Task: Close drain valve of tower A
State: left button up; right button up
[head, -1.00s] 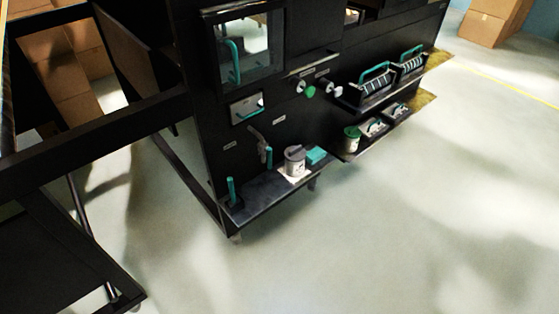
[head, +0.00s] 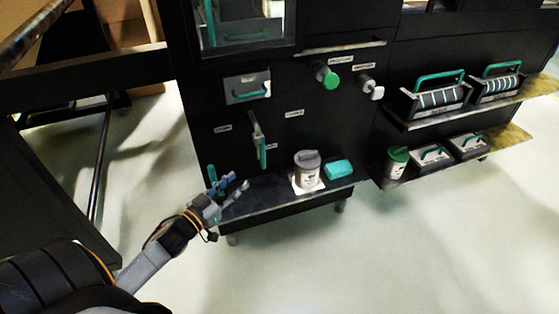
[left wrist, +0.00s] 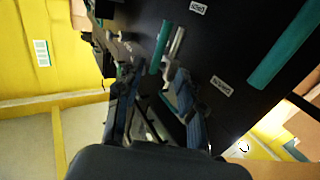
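In the head view, a valve with a teal lever (head: 262,152) on a grey pivot hangs downward on the black machine panel. Small labels (head: 222,128) sit around it, too small to read surely. My left gripper (head: 236,183) is below and left of this lever, in front of the shelf's left end, empty and apart from the lever. In the left wrist view, its two fingers (left wrist: 158,105) are spread. A teal bar (left wrist: 160,47) and a larger teal bar (left wrist: 285,45) show beyond them on the black panel; I cannot tell which is the valve lever. My right gripper is not in view.
A shelf (head: 262,200) below the valve holds a lidded grey canister (head: 307,172) and a teal block (head: 338,169). A teal upright handle (head: 212,178) stands near my left gripper. A green knob (head: 329,78) is at upper right. The floor in front is clear.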

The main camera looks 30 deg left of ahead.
aim_at(263, 158)
pick_arm(q)
jog(key=shift+w+d+b, duration=0.2)
jog(key=shift+w+b, duration=0.1)
jog(key=shift+w, duration=1.85)
jog(key=shift+w+d+b, duration=0.25)
jog(key=shift+w+b, duration=0.1)
jog(key=shift+w, duration=1.8)
jog(key=shift+w+d+b, duration=0.2)
jog(key=shift+w+b, duration=0.1)
jog(key=shift+w, duration=1.85)
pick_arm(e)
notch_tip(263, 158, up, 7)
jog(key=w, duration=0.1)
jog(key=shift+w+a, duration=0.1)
pick_arm(q)
jog(key=shift+f, duration=0.1)
grip_shut()
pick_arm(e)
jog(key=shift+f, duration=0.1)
